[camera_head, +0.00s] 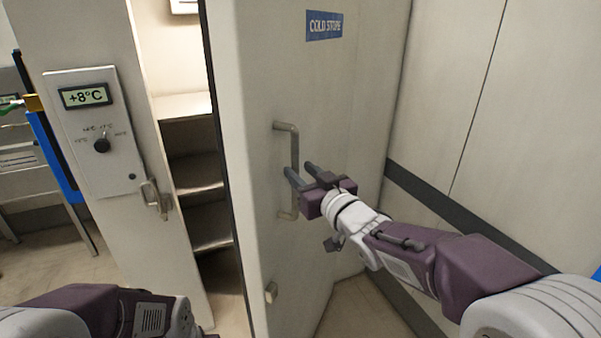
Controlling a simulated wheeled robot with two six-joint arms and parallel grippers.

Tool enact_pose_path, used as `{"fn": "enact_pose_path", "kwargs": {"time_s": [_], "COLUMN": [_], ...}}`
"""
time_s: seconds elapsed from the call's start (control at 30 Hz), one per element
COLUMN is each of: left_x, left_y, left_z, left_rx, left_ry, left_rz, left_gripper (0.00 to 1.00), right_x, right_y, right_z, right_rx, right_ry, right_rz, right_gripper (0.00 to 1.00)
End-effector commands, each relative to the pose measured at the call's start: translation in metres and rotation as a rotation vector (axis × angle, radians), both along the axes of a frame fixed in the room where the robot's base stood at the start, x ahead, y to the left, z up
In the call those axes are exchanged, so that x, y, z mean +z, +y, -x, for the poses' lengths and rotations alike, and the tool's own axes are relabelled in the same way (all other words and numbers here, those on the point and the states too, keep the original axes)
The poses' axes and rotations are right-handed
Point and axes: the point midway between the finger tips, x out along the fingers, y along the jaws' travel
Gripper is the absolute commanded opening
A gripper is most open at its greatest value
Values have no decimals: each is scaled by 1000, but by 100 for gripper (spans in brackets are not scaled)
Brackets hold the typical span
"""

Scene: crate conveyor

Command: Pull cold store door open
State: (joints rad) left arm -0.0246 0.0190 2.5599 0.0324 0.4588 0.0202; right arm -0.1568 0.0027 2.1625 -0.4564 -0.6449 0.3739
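The cold store door (345,90) is a white panel with a blue "COLD STORE" sign (324,25). It stands partly open, with a gap on its left side that shows the lit interior and shelves (193,170). A grey vertical bar handle (294,150) is fixed on the door face. My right gripper (300,172) is at the handle's lower half, its two fingers apart and pointing at the door. I cannot tell whether the fingers touch the bar. My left arm shows at the bottom left, and its gripper is out of the picture.
A control panel (95,150) reading +8°C with a black knob (102,145) is on the wall left of the opening. A latch (156,198) sits at the frame's edge. A wall with a dark rail (440,205) stands close on the right. A rack stands far left.

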Motion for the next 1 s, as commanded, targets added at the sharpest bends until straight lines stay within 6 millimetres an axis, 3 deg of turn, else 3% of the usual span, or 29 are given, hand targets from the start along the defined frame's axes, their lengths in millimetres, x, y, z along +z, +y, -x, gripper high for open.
{"fn": "enact_pose_path", "kwargs": {"time_s": [0.37, 1.0], "left_x": [1, 16], "left_y": [0, 0], "left_z": [0, 0], "left_rx": [0, 0], "left_ry": [0, 0], "left_rz": [0, 0], "left_gripper": [36, 36], "right_x": [0, 2], "right_y": [-3, -46], "right_z": [1, 37], "right_rx": [-2, -4], "right_ry": [1, 0], "right_rz": [0, 1], "right_gripper": [38, 38]}}
